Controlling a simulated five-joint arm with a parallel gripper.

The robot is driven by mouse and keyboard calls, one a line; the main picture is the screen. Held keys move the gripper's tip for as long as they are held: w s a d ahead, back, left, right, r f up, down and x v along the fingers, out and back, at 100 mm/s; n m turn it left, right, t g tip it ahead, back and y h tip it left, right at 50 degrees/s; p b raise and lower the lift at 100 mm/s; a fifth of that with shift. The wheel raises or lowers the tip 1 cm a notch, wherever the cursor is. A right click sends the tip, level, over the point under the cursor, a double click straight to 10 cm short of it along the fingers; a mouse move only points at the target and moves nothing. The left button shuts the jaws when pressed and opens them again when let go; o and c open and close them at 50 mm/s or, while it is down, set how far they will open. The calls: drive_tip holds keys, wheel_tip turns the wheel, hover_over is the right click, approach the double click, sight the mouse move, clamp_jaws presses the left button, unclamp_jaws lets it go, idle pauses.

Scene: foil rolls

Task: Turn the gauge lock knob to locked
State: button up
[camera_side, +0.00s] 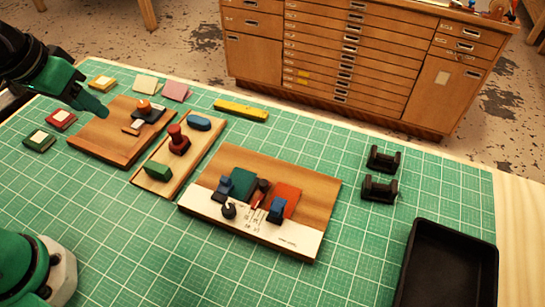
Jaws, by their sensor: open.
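A wooden gauge board (318,188) with a white printed strip (290,238) along its front lies near the middle of the green mat. On it are a teal plate, a red-orange plate (287,196), two blue blocks (277,210) and a small dark-red knob (263,185). A small black knob (229,210) sits at the white strip's left part. I cannot tell which knob is the gauge lock, nor read its setting or the printing. My gripper (93,106) is open at the upper left, well away from the gauge board, near another wooden board.
Between my gripper and the gauge board lie a wooden board (95,140) with an orange-topped knob and a narrow board (208,150) with red, blue and green pieces. Two black holders (380,190) and a black tray (412,270) stand right.

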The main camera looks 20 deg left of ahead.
drive_tip(key=w+d+f+g, duration=0.1)
drive_tip(key=w+d+f, duration=0.1)
drive_tip(key=d, duration=0.4)
drive_tip(key=w+d+f+g, duration=0.1)
drive_tip(key=w+d+f, duration=0.1)
drive_tip(key=d, duration=0.4)
drive_tip(key=g, duration=0.2)
hover_over(228, 208)
drive_tip(key=shift+y, duration=0.4)
wheel_tip(228, 208, down, 8)
drive_tip(key=shift+d+f, duration=0.1)
drive_tip(key=shift+f, duration=3.9)
drive_tip(key=c, duration=1)
